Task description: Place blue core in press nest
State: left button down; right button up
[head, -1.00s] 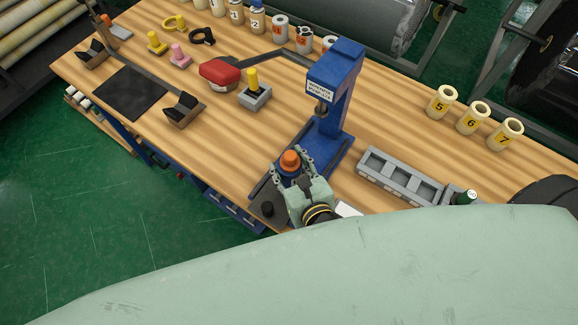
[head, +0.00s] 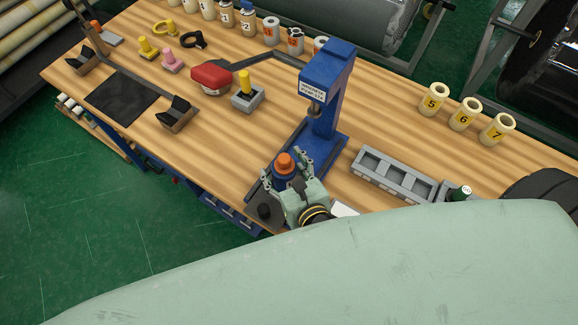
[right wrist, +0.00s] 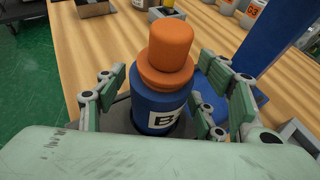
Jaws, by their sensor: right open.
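The blue core (right wrist: 158,107) stands upright in the right wrist view, with a white label on its side and an orange plug (right wrist: 166,55) on its top. In the head view the blue core (head: 282,176) is at the base of the blue press (head: 327,85), with the orange plug (head: 285,163) above it. My right gripper (head: 290,178) is around the core with its fingers open on both sides; gaps show in the right wrist view (right wrist: 165,95). The core's foot and the nest are hidden. My left gripper is not in view.
A grey tray (head: 357,164) with empty compartments lies right of the press. A small grey block with a yellow plug (head: 245,82) and a red-topped object (head: 211,78) stand to the left. Numbered cream rolls (head: 466,114) stand at the right.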

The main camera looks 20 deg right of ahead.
jog(key=b+v, duration=0.3)
jog(key=v, duration=0.9)
